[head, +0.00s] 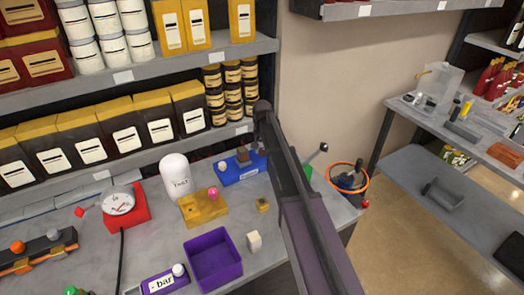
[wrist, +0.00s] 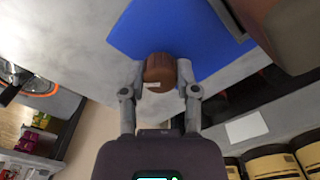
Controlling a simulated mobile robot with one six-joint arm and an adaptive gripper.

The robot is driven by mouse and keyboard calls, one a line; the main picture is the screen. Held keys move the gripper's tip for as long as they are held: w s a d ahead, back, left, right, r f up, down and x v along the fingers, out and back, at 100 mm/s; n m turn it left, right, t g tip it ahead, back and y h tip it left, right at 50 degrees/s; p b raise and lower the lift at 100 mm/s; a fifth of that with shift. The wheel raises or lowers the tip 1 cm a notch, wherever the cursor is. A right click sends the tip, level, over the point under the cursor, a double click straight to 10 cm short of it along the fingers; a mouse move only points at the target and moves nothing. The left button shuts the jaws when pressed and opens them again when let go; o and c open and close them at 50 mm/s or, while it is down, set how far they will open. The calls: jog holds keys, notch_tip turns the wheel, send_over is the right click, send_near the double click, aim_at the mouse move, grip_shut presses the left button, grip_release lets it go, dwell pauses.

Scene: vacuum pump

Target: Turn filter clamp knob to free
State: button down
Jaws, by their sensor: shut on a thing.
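A brown round knob (wrist: 160,72) stands on a flat blue base (wrist: 160,30) in the wrist view. I take it to be the filter clamp knob. My gripper (wrist: 160,84) is shut on it, one finger on each side. A small pale mark shows on the knob's near side. In the head view the blue base (head: 240,174) lies on the bench at the foot of the shelves, and my arm covers part of it. The gripper's fingers cannot be made out there.
Left of the blue base stand a white canister (head: 174,175), a wooden block (head: 204,208) with a pink knob, and a red gauge (head: 125,210). A purple tray (head: 213,258) is nearer. An orange-rimmed bin (head: 347,180) stands right of my arm. Shelves rise behind.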

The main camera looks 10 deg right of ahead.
jog(key=m, duration=0.4)
jog(key=shift+m, duration=0.3)
jog(key=m, duration=0.4)
jog(key=shift+s, duration=0.1)
jog(key=shift+m, duration=0.4)
jog(key=shift+c, duration=1.8)
grip_release()
jog(key=shift+n, duration=0.5)
